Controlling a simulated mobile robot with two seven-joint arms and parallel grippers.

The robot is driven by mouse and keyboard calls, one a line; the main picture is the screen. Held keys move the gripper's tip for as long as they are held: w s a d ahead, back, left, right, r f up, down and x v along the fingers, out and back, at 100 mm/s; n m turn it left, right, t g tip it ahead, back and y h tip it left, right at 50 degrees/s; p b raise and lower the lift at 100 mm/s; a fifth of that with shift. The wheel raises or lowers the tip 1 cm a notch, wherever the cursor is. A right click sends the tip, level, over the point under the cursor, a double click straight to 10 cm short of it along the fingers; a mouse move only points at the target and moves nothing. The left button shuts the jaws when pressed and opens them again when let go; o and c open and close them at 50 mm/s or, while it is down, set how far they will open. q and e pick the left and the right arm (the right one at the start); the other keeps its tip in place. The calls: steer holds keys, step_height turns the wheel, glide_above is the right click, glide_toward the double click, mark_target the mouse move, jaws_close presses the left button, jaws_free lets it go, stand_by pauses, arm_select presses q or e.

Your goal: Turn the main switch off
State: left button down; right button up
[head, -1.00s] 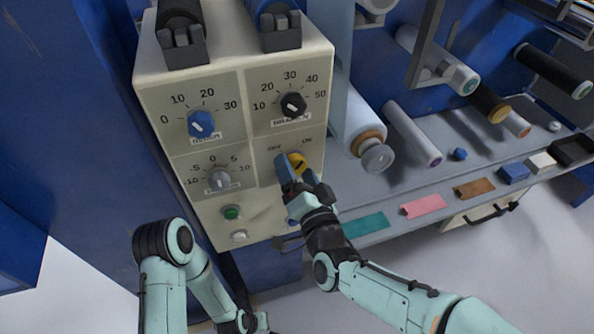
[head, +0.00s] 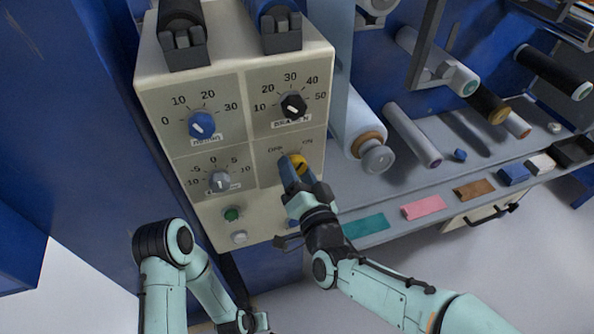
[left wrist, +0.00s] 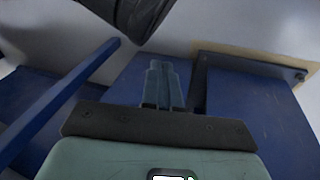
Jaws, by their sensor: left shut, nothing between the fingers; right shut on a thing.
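The knob's exact pointing is hard to read behind the fingers. My left gripper (left wrist: 164,84) shows in the left wrist view, shut and empty, in front of blue machine panels. In the head view my left arm is folded at the bottom left.
A blue knob (head: 202,125), a black knob (head: 293,106), a grey knob (head: 219,181) and a green button (head: 232,214) sit on the same panel. To the right, a grey shelf (head: 385,177) holds rollers (head: 412,134) and coloured blocks.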

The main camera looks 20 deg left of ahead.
steer(key=shift+n, duration=1.1)
steer(key=n+p, duration=0.1)
steer(key=n, duration=0.4)
steer(key=shift+p, duration=0.35)
arm_select(q)
steer(key=shift+g+h, duration=0.4)
steer(key=s+d+r, duration=0.1)
steer(key=s+d+r+p, duration=0.1)
steer(key=s+r, duration=0.1)
steer(key=shift+s+d+r, duration=0.1)
steer(key=shift+r, duration=0.15)
arm_select(e)
steer(key=n, duration=0.5)
steer(key=shift+n, duration=0.3)
arm_select(q)
steer(key=shift+s, duration=0.1)
arm_select(e)
steer(key=o, duration=1.1)
steer(key=shift+c, duration=0.2)
